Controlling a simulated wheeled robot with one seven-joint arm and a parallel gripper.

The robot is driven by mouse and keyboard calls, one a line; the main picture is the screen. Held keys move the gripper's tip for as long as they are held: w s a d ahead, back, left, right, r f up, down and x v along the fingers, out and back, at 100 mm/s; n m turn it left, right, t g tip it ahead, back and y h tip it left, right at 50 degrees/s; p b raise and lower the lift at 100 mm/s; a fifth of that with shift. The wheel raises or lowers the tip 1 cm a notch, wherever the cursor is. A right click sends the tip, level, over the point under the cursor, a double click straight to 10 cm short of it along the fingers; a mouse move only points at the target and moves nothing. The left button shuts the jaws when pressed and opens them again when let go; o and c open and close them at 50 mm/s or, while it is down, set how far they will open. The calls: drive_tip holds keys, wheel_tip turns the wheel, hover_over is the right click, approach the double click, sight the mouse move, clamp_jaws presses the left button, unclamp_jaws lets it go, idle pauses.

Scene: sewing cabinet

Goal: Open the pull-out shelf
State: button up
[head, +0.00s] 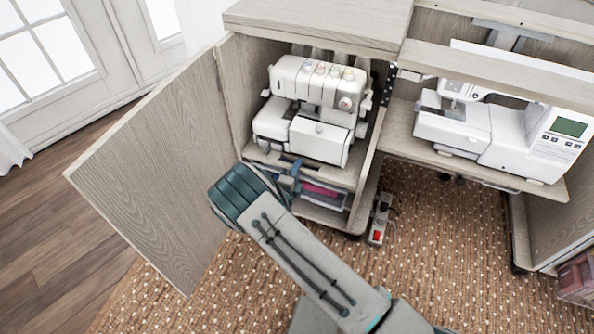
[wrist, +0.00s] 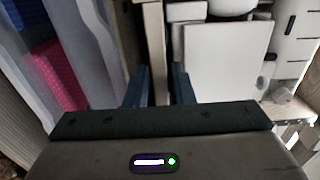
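The pull-out shelf (head: 338,179) is a pale wood board inside the open left compartment of the cabinet. A white overlock machine (head: 312,105) with several thread spools stands on it. My gripper (head: 291,172) is at the shelf's front edge, its fingers partly hidden behind my wrist. In the wrist view, the two dark blue fingers of my gripper (wrist: 161,84) are apart. The shelf's front edge (wrist: 154,40) runs between them, with a narrow gap visible beside the right finger. The shelf looks pushed in.
The cabinet door (head: 160,170) stands wide open at left. A bin with pink contents (head: 323,194) sits below the shelf. A power strip (head: 380,218) lies on the rug beside the cabinet. A white sewing machine (head: 510,125) stands at right.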

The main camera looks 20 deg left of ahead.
clamp_jaws()
drive_tip(key=s+a+p, duration=0.2)
drive_tip(key=s+p, duration=0.3)
drive_tip(key=s, duration=2.9)
drive_tip(key=shift+s+a, duration=0.35)
drive_tip(key=shift+s, duration=0.05)
unclamp_jaws()
